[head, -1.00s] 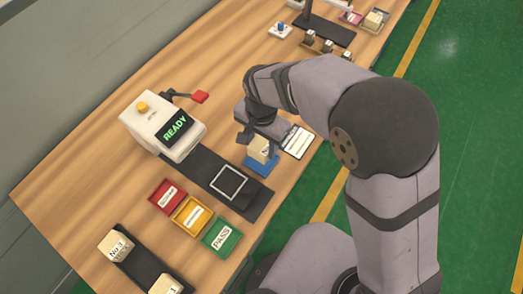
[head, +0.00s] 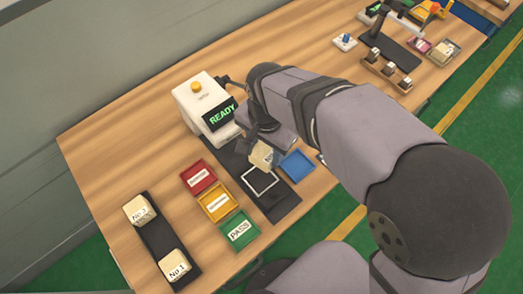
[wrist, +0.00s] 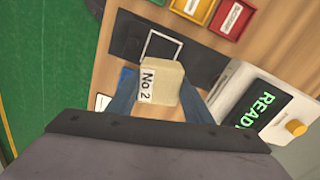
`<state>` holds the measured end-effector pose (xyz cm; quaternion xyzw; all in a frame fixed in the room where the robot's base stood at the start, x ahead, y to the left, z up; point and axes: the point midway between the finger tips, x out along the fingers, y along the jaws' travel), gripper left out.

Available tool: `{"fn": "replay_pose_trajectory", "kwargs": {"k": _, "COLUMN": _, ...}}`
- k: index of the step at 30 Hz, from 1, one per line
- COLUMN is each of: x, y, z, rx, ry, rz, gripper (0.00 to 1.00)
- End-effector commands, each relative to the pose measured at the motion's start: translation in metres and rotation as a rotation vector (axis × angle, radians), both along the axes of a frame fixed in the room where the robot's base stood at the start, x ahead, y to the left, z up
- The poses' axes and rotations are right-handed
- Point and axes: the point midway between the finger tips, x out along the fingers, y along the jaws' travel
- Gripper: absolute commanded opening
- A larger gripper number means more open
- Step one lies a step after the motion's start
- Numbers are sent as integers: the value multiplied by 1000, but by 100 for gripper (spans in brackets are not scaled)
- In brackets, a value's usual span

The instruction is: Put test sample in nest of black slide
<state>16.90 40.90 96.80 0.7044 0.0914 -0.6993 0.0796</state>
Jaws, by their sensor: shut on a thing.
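The test sample, a beige block (head: 262,154) labelled "No. 2", is held in my gripper (head: 266,147). In the wrist view the block (wrist: 163,84) sits between my two fingers (wrist: 160,92). The black slide (head: 286,206) runs out from the white machine (head: 207,101), whose screen reads READY. Its nest, a white square outline (head: 261,192), is empty and shows in front of the block. The block appears raised, near the nest's machine-side edge; its exact height is unclear.
A blue tray (head: 297,166) lies empty to the right of the slide. Red (head: 198,178), yellow (head: 215,204) and green PASS (head: 238,231) trays stand to the left. Blocks No. 3 (head: 138,209) and No. 1 (head: 173,264) rest on a black strip.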

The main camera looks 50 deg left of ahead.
Motion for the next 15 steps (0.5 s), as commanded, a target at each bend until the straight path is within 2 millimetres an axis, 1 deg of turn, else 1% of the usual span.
{"fn": "replay_pose_trajectory", "kwargs": {"k": 1, "x": -11, "y": 2, "z": 3, "rx": 1, "ry": 0, "rz": 15, "gripper": 24}}
{"fn": "replay_pose_trajectory", "kwargs": {"k": 3, "x": -22, "y": 2, "z": 5, "rx": -1, "ry": 2, "rz": 2, "gripper": 24}}
{"fn": "replay_pose_trajectory", "kwargs": {"k": 9, "x": -20, "y": -3, "z": 2, "rx": -15, "ry": 6, "rz": -135, "gripper": 24}}
{"fn": "replay_pose_trajectory", "kwargs": {"k": 15, "x": -20, "y": -4, "z": 2, "rx": -17, "ry": 7, "rz": -227, "gripper": 24}}
